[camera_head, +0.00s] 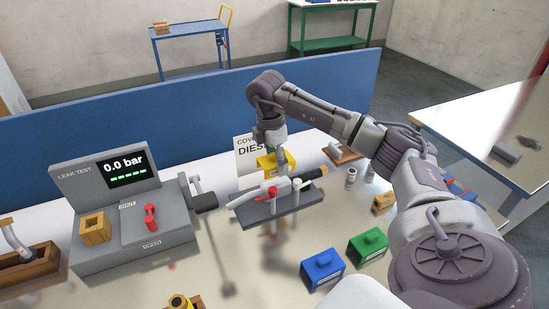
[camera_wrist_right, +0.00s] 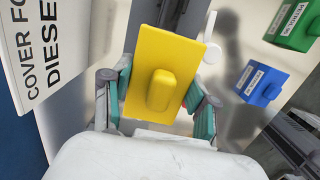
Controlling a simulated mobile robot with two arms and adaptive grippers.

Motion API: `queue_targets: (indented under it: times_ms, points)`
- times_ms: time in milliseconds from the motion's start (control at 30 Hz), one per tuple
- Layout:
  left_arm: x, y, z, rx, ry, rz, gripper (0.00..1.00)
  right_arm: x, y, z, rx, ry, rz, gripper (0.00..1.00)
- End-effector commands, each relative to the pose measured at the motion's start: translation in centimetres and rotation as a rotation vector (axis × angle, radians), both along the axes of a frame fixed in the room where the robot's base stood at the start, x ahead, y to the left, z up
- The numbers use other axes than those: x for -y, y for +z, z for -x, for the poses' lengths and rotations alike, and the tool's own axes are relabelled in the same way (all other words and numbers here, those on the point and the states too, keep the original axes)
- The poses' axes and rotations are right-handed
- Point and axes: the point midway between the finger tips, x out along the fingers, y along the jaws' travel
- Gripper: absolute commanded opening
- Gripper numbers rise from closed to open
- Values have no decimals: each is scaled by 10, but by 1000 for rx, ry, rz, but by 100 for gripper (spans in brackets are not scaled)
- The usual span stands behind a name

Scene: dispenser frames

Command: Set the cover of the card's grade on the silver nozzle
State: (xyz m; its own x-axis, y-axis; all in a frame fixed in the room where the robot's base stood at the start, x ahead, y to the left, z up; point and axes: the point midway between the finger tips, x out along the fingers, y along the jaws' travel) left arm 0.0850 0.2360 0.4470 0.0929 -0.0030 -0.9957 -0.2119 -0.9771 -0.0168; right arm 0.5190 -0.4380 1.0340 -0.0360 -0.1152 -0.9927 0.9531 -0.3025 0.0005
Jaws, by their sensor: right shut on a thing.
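My right gripper (camera_head: 272,153) is shut on a yellow cover (camera_head: 264,168) behind the nozzle stand. In the right wrist view the yellow cover (camera_wrist_right: 150,55) sits between the teal fingers, with a raised grip on its face. The card (camera_head: 245,147), partly hidden by my arm, stands behind it; in the right wrist view the card (camera_wrist_right: 40,50) reads "COVER FO… DIESE…". The silver nozzle (camera_head: 283,188), with a red part, lies on a grey stand (camera_head: 262,213). A blue cover (camera_head: 322,270) and a green cover (camera_head: 367,246) stand on the table.
A leak test unit (camera_head: 135,225) showing 0.0 bar stands at left with a red lever. A wooden box (camera_head: 30,275) holds a nozzle at far left. Small metal fittings (camera_head: 351,178) stand at right. A blue panel (camera_head: 130,145) runs along the back.

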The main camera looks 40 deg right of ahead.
Motion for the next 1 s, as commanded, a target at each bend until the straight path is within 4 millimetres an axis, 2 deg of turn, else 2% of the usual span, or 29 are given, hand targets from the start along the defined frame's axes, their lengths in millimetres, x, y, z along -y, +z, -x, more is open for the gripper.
queue_targets:
  times_ms: [267, 800, 1000]
  points:
    - [0, 4, 6, -9, 0, -1, 50, 1, 2, 0, -2, 0, 6, 23]
    - [1, -26, -1, 1, -1, 1, 50, 1, -45, 0, -2, -1, 6, 23]
    - [1, -29, -1, 1, -2, 1, 50, 1, -52, 0, -1, -1, 5, 23]
